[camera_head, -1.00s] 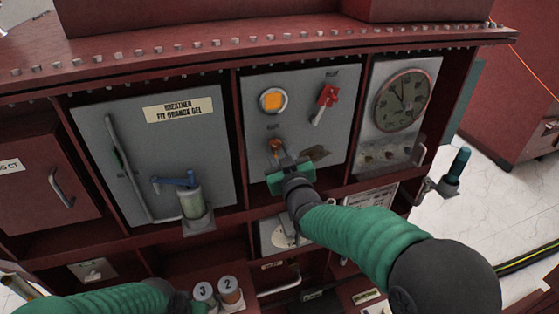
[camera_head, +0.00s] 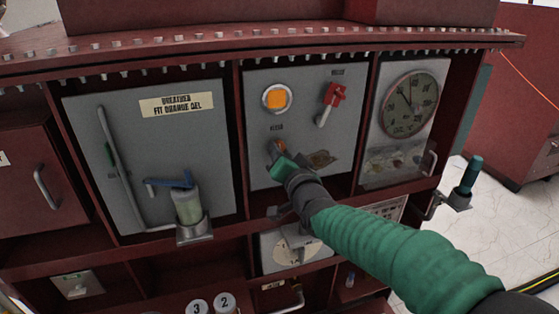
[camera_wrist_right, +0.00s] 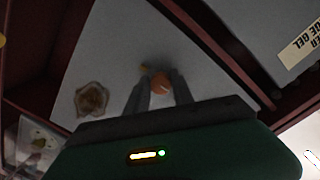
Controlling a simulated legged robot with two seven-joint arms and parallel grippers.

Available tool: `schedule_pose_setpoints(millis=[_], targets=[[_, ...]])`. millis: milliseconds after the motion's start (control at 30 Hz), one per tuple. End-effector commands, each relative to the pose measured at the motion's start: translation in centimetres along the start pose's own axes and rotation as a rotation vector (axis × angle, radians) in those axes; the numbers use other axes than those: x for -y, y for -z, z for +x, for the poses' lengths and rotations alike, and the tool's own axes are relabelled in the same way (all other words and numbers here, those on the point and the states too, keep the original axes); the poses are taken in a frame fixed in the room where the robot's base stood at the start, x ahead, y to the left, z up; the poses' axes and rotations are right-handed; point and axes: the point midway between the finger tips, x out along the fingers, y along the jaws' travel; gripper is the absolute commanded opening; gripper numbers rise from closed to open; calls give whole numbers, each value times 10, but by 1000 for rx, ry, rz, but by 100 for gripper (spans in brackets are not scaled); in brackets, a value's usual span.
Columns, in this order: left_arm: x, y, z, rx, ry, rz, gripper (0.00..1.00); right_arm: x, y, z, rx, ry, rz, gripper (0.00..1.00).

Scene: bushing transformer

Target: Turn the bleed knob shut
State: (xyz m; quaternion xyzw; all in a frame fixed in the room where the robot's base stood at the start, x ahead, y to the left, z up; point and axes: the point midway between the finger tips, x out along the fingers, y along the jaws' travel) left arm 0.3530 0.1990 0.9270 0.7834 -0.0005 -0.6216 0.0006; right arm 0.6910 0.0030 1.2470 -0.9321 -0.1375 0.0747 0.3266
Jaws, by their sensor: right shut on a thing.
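The bleed knob (camera_head: 275,147) is a small orange-brown knob on the grey middle panel, under a small label. My right gripper (camera_head: 279,155) reaches up to it from the lower right and is shut on it, partly hiding it. In the right wrist view the knob (camera_wrist_right: 161,84) sits between the two grey fingers (camera_wrist_right: 158,92). How far the knob is turned cannot be told. My left gripper is not in view.
A round gauge (camera_head: 410,104) is to the right. A blue-handled lever on a canister (camera_head: 187,205) stands to the left. A dark red shelf edge (camera_head: 170,243) runs below.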

Motion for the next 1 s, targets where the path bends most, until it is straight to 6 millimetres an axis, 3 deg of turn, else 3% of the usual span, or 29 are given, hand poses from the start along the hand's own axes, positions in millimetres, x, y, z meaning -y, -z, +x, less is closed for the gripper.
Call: schedule_pose_setpoints(millis=[33, 767, 800, 933, 1000], targets=[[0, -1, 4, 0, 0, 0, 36, 2, 8, 0, -20, 8, 21, 0], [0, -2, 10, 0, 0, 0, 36, 2, 10, 0, -15, 9, 119, 0], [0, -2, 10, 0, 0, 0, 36, 2, 10, 0, -15, 9, 119, 30], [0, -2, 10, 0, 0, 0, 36, 1, 8, 0, -11, 8, 118, 47], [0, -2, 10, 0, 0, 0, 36, 1, 6, 1, -8, 7, 118, 50]])
